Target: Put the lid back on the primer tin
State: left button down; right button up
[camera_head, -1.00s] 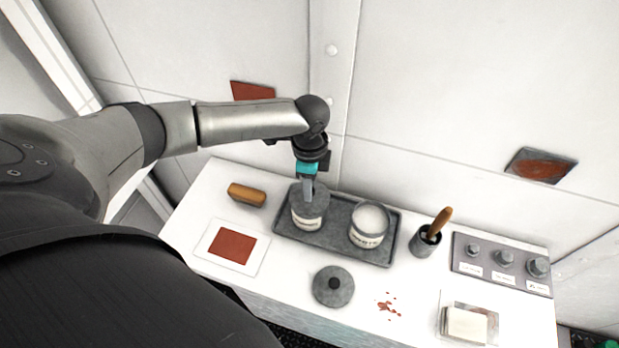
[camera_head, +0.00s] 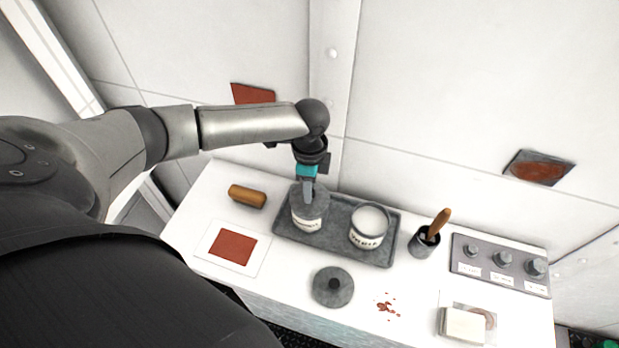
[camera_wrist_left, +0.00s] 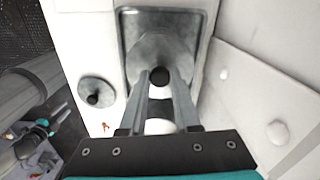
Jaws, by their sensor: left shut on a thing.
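A tin (camera_head: 306,222) with a pale label, too small to read for sure, stands upright at the left of the grey tray (camera_head: 345,253). A grey lid (camera_head: 298,203) is at its top; I cannot tell whether it is fully seated. My left gripper (camera_head: 308,196) points down over it, shut on its dark knob, which shows between the fingertips in the left wrist view (camera_wrist_left: 160,76). Another grey lid (camera_head: 333,298) with a dark knob lies on the white bench in front of the tray. A second tin (camera_head: 369,220), open with white contents, stands at the tray's right.
A wooden-handled brush in a dark cup (camera_head: 424,244) stands right of the tray. A knob panel (camera_head: 500,265), a pale block (camera_head: 463,326) and red drips (camera_head: 388,306) are farther right or in front. A brown block (camera_head: 247,196) and red-patched card (camera_head: 233,246) lie left.

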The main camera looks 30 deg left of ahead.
pick_arm(q)
jog(key=shift+c, duration=0.4)
grip_release()
dwell(0.4)
jog(key=shift+r+p, duration=1.2)
jog(key=shift+r, duration=2.35)
grip_shut()
jog(key=shift+f, duration=0.2)
